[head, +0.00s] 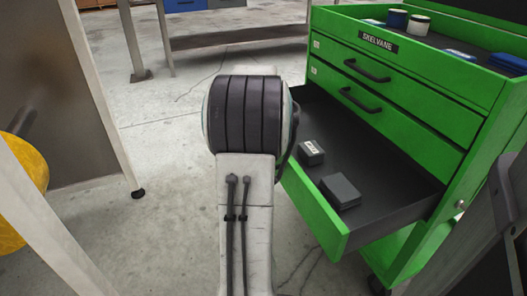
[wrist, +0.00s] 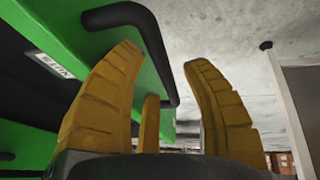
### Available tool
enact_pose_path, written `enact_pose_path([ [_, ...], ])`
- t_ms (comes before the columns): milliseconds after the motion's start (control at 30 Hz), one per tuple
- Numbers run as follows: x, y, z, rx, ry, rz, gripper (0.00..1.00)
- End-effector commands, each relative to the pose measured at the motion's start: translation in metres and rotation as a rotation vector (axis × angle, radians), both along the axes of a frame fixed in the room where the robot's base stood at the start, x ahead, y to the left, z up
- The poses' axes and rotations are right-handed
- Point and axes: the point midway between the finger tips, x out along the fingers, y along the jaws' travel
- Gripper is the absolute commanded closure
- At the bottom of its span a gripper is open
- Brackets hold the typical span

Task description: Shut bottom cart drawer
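The green tool cart (head: 400,75) stands at the right in the head view. Its bottom drawer (head: 390,190) is pulled far out toward me, and its dark inside shows. The drawers above it are shut. My gripper is hidden behind my arm in the head view. In the wrist view my gripper (wrist: 163,62) is open, its yellow fingers apart. A black bar handle (wrist: 153,38) on a green front (wrist: 85,45) shows beyond and between the fingers. I cannot tell whether they touch it.
Two dark boxes, a smaller one (head: 311,153) and a larger one (head: 340,191), lie in the open drawer. Spools (head: 397,20) and blue items stand on the cart top. A pale-legged table (head: 100,90) and a yellow object (head: 22,180) are at left. Concrete floor between is clear.

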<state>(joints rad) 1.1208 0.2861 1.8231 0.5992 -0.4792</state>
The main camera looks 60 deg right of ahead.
Motion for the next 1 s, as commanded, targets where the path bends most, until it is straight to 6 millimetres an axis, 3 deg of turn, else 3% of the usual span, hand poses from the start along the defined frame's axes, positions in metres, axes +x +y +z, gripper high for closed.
enact_pose_path([
  [467,0.0000,0.0001,0.0001,0.000,0.000,0.000,1.00],
  [1000,-0.0002,0.0008,-0.0022,0.004,0.002,0.000,1.00],
])
